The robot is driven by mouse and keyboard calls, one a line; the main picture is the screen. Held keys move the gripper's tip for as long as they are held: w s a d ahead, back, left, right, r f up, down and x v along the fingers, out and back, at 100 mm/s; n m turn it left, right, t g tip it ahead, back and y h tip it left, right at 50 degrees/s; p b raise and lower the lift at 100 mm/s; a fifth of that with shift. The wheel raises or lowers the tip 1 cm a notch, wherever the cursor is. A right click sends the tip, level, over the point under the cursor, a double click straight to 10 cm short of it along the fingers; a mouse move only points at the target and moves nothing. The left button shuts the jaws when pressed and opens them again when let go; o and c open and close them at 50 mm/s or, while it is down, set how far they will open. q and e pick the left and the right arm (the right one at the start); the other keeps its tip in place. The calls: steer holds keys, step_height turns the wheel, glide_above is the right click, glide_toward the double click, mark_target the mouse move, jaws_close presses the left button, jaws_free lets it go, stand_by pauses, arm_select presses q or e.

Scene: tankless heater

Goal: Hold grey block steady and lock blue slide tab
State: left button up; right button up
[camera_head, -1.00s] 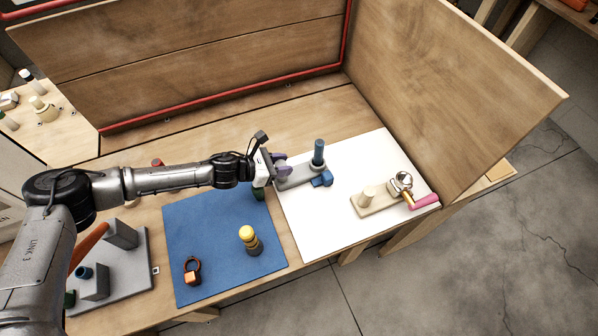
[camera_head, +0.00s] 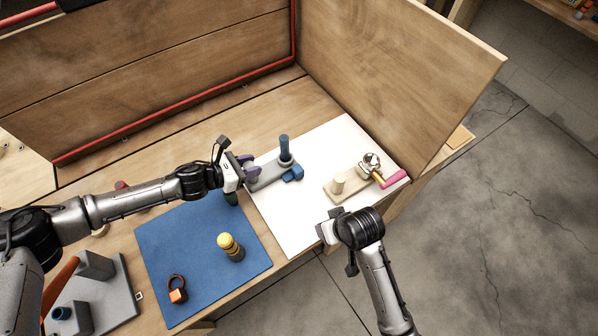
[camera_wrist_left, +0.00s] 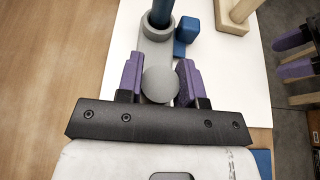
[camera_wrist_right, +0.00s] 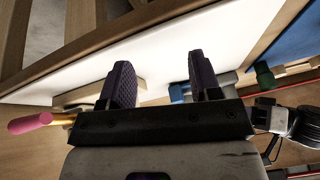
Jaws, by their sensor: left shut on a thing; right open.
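The grey block (camera_head: 266,178) lies on the white board. A blue upright cylinder (camera_head: 284,149) stands in its grey collar. The blue slide tab (camera_head: 293,174) sits at the block's side, close to the collar; whether it is locked I cannot tell. My left gripper (camera_head: 247,167) is shut on the block's left end; in the left wrist view its purple fingers flank a round grey post (camera_wrist_left: 160,84). My right gripper (camera_wrist_right: 162,78) is open and empty over the board's front edge, apart from the block.
A beige block (camera_head: 346,187) with a post, a metal ball and a pink-handled lever (camera_head: 393,179) stands right of the grey block. A blue mat (camera_head: 190,255) holds a yellow-topped piece (camera_head: 230,246) and an orange ring piece (camera_head: 177,290). A wooden panel (camera_head: 400,75) rises behind.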

steer(key=n, duration=0.2)
glide_toward(300, 172)
steer(key=shift+h, duration=0.3)
steer(key=x, duration=1.1)
steer(key=shift+a+f, duration=0.1)
steer(key=shift+a, duration=0.2)
